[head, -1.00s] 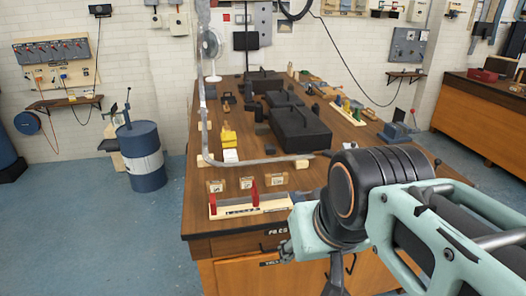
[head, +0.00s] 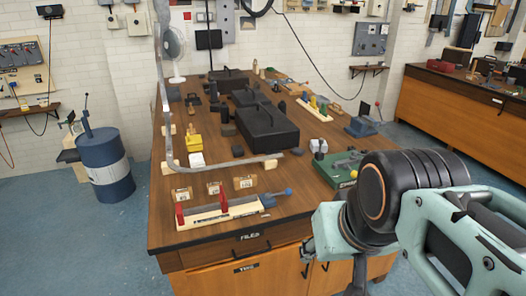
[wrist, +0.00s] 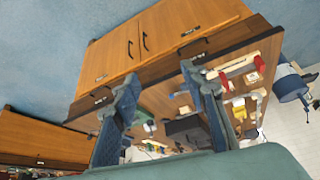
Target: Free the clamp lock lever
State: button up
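No part is labelled as the clamp lock lever, so I cannot tell which it is. At the bench's front edge a pale wooden fixture (head: 222,212) carries two red uprights and a blue clamp-like piece (head: 276,197) with a blue knob at its right end. Farther back on the right is a blue vise-like device (head: 362,125) with a red-tipped lever (head: 378,108). My gripper (wrist: 160,78) is open and empty in the wrist view, its two fingers apart in front of the cabinet doors. In the head view it is largely hidden by my arm, at the bench's front right.
The wooden bench (head: 215,163) holds black cases (head: 266,130), a bent metal strip (head: 164,100), small wooden blocks and a green board (head: 340,168) beside my arm. A blue barrel (head: 105,163) stands left. Another bench (head: 450,105) is right.

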aim_at(288, 192)
jog(key=i+l, duration=0.7)
jog(key=i+l+z, duration=0.15)
jog(key=u, duration=0.1)
